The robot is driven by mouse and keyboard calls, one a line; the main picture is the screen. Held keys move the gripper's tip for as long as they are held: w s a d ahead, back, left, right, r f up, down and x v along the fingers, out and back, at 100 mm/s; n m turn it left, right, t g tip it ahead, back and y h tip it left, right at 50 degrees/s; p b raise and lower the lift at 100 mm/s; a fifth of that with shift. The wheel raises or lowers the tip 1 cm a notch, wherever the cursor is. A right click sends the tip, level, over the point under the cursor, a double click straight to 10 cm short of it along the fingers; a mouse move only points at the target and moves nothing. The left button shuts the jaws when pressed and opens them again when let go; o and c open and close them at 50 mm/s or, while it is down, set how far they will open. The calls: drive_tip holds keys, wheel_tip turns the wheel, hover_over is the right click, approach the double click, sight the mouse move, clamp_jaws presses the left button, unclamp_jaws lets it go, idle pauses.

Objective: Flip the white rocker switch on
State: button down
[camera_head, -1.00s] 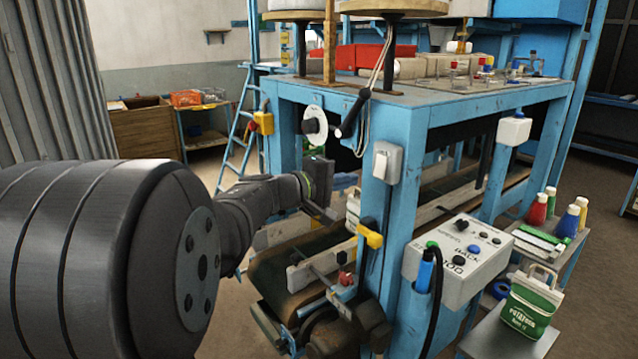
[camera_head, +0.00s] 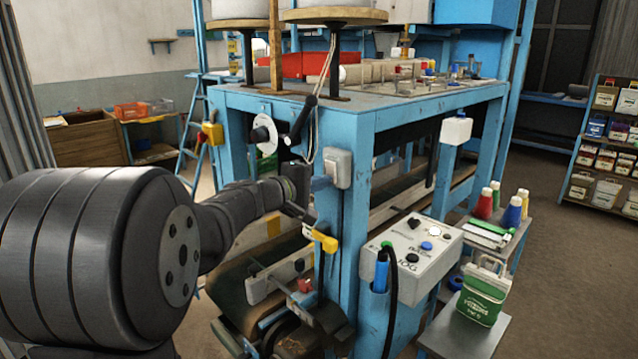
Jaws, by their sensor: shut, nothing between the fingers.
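The white rocker switch (camera_head: 338,168) sits in a pale box on the front blue post of the machine frame. The rocker's tilt is too small to tell. My gripper (camera_head: 303,212) is at the end of my dark arm, just left of the switch and slightly lower in the picture. Its fingers are small and partly lost against the dark machine behind. It is shut and empty. I cannot tell whether it touches the post, but it appears apart from the switch.
A yellow-handled part (camera_head: 324,240) juts out below my gripper. A white dial (camera_head: 264,135) and a black lever (camera_head: 302,119) are up to the left. A grey control box (camera_head: 422,247) stands out at lower right. A conveyor (camera_head: 235,283) runs below.

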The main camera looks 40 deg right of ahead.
drive_tip(key=a+f, duration=0.1)
drive_tip(key=a, duration=1.3)
drive_tip(key=shift+f, duration=0.35)
drive_tip(key=shift+d, duration=0.1)
drive_tip(key=d+r, duration=0.1)
drive_tip(key=d, duration=0.8)
drive_tip(key=a+r, duration=0.2)
drive_tip(key=a, duration=0.4)
drive_tip(key=shift+a, duration=0.4)
drive_tip(key=shift+d+r, duration=0.1)
